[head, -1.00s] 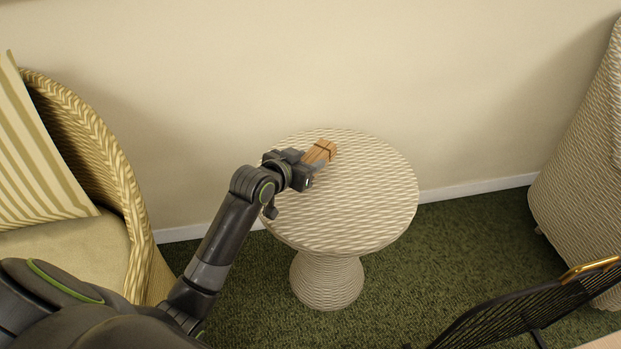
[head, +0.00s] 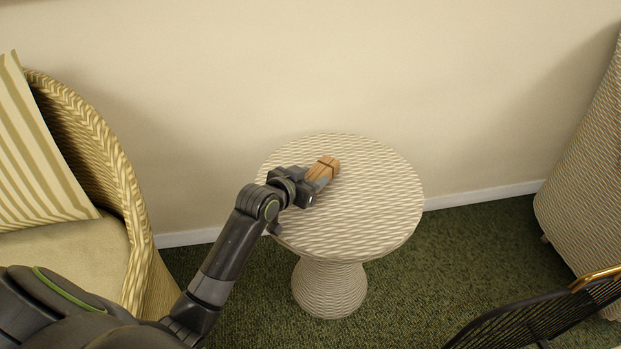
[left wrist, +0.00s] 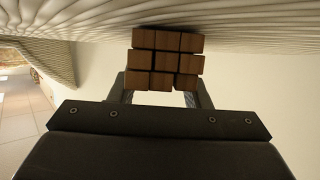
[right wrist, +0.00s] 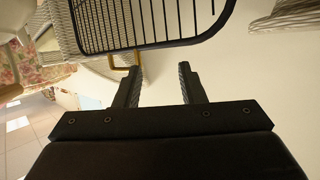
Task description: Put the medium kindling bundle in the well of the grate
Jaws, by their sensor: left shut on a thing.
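The kindling bundle (head: 325,167) is a small block of brown sticks with a dark band. My left gripper (head: 316,180) is shut on it over the round woven side table (head: 370,190). I cannot tell whether the bundle touches the tabletop. In the left wrist view the stick ends of the bundle (left wrist: 166,60) show between the two fingers. My right gripper (right wrist: 160,88) is open and empty in the right wrist view. A black barred metal piece with a brass handle (head: 597,277) is at the lower right; it may be a fire screen or part of the grate. No well is visible.
A wicker chair (head: 95,150) with a striped cushion (head: 35,150) stands at the left. A woven piece of furniture (head: 585,190) is at the right. The wall (head: 300,70) is close behind the table. Green carpet (head: 430,270) is clear between table and metal piece.

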